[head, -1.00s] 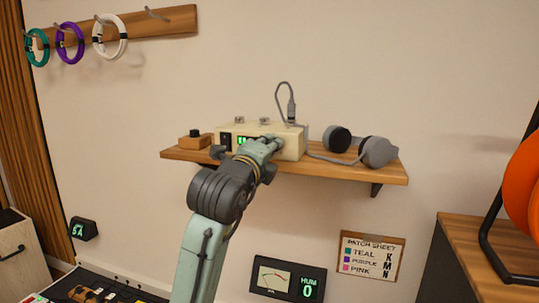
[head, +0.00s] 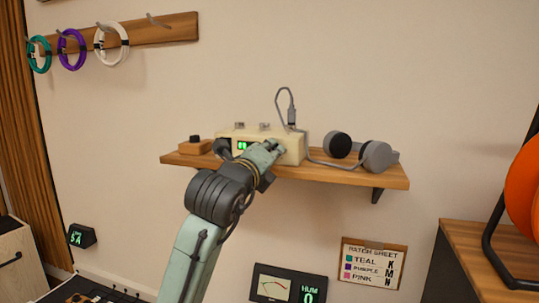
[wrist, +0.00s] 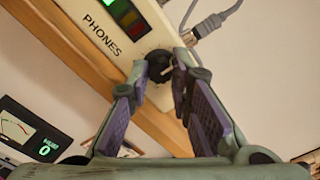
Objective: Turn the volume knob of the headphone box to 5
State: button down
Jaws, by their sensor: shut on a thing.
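The headphone box (head: 295,151) is a cream box on the wooden wall shelf, partly hidden behind my arm in the head view. In the wrist view its front (wrist: 105,12) shows the word PHONES and green and red lights. The dark round volume knob (wrist: 157,64) sits at the end of the front near the grey cable plug. My gripper (wrist: 163,68) has its fingertips on both sides of the knob and is shut on it. In the head view my gripper (head: 274,148) is at the box's right front, hiding the knob. I cannot read the knob's setting.
Grey headphones (head: 375,155) lie on the shelf (head: 340,176) right of the box. A small wooden block with a black top (head: 195,146) is at its left. A grey cable (head: 279,98) loops above the box. A meter reading HUM 0 (head: 288,285) is below.

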jog(key=shift+d+f, duration=0.1)
jog(key=shift+f, duration=0.05)
jog(key=c, duration=1.5)
grip_release()
jog(key=shift+o, duration=0.2)
jog(key=v, duration=1.2)
